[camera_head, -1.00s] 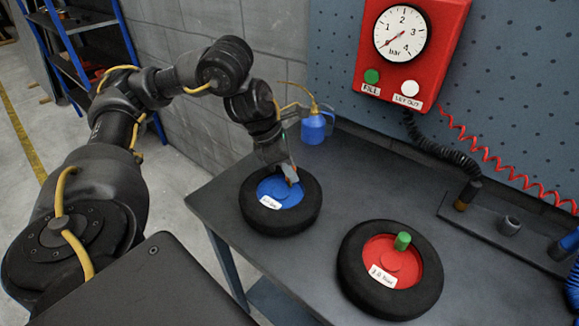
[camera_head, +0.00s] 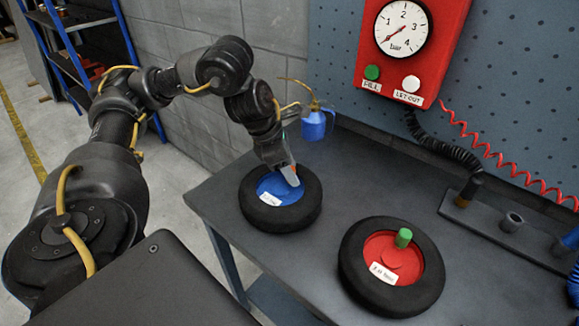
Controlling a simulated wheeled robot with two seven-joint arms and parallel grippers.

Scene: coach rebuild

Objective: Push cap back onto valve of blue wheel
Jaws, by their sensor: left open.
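The blue wheel (camera_head: 281,201), a black tyre with a blue hub and a white label, lies flat on the bench at its left part. My left gripper (camera_head: 292,178) points down at the far right part of the blue hub and is open. The gripper hides the spot under it, so I cannot make out the blue wheel's valve or its cap. My right gripper is not in view.
A red wheel (camera_head: 391,267) with a green cap (camera_head: 403,238) lies to the right on the grey bench (camera_head: 335,190). A blue oil can (camera_head: 315,125) stands behind the blue wheel. A red gauge box (camera_head: 411,45) hangs on the pegboard. A holder (camera_head: 512,222) sits at the right.

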